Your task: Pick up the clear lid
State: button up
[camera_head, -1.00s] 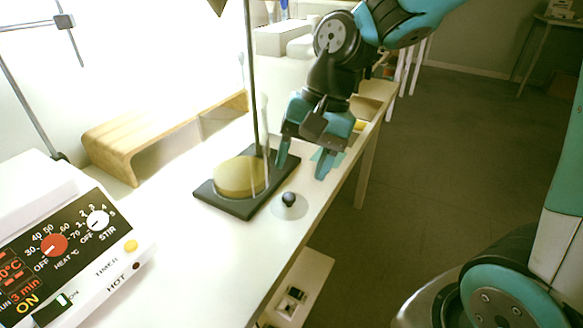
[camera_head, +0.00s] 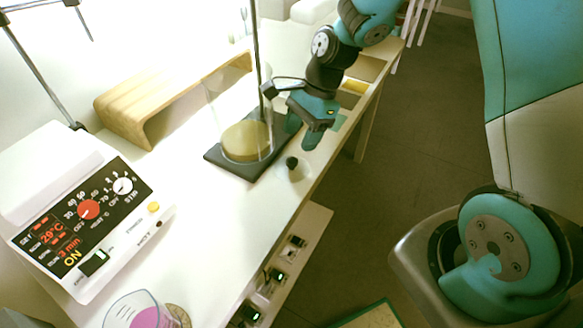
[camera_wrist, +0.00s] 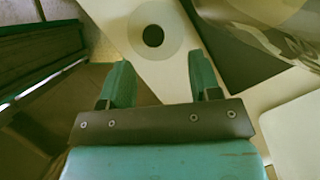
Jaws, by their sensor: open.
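The clear lid (camera_head: 299,172) is a see-through disc with a small black knob, lying flat on the white bench near its front edge. In the wrist view the lid (camera_wrist: 174,40) shows as a faint round disc around the dark knob, just beyond my fingertips. My gripper (camera_head: 303,130) is open, above and behind the lid in the head view. The teal fingers also show in the wrist view (camera_wrist: 160,75), apart and with nothing between them. The knob lies ahead of the gap between them, and they do not appear to touch it.
A dark stand base (camera_head: 222,160) with an upright rod and a clear vessel over a tan disc (camera_head: 246,142) is close left of the lid. A hot plate (camera_head: 85,215), a wooden riser (camera_head: 125,110) and a beaker of pink liquid (camera_head: 150,315) are further left.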

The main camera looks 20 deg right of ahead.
aim_at(292, 160)
jog(key=shift+s+b+x, duration=0.2)
jog(key=shift+x, duration=1.3)
jog(key=shift+s+b+x, duration=0.2)
jog(key=shift+s+x, duration=0.05)
jog(key=shift+x, duration=1.3)
jog(key=c, duration=1)
